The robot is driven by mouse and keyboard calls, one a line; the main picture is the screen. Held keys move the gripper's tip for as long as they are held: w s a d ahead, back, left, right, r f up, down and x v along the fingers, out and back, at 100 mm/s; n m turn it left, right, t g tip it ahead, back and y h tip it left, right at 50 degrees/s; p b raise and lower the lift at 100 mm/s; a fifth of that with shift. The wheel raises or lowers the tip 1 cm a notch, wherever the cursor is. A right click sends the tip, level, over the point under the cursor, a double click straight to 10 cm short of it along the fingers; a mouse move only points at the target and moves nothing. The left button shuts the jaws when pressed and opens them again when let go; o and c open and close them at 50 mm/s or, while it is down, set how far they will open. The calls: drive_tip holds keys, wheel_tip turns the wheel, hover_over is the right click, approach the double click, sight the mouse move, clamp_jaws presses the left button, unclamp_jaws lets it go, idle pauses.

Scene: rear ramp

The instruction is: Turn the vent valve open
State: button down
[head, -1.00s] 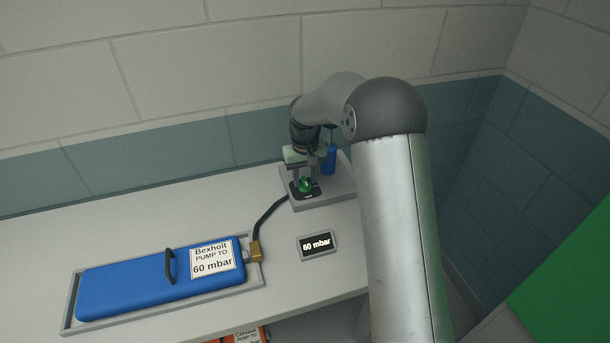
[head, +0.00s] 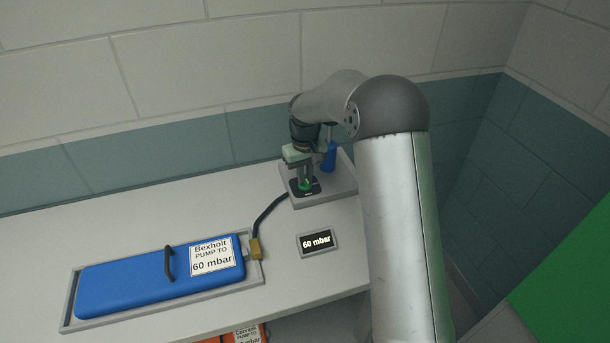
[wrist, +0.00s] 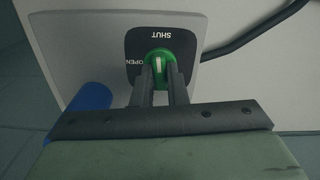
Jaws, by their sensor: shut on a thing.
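The vent valve is a green round knob (wrist: 159,66) with a white line, set on a black plate (wrist: 188,40) marked SHUT and OPEN. In the wrist view, the white line stands upright, in line with the SHUT label at the top; OPEN is on the left. My gripper (wrist: 160,88) is shut on the knob, one finger on each side. In the head view, the knob (head: 305,184) shows low between the fingers, partly hidden by them.
The valve's grey base (head: 325,196) also bears a blue-handled lever (head: 328,156) close behind my gripper. A dark hose (head: 265,212) runs to a blue Bexholt bag (head: 150,287) in a grey tray (head: 72,300). A display (head: 317,242) reads 60 mbar.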

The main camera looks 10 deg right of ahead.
drive_tip(key=n+b, duration=0.1)
drive_tip(key=n, duration=1.1)
drive_tip(key=shift+n, duration=2.2)
drive_tip(key=c, duration=1.4)
unclamp_jaws()
drive_tip(key=shift+c, duration=0.2)
drive_tip(key=shift+r, duration=0.1)
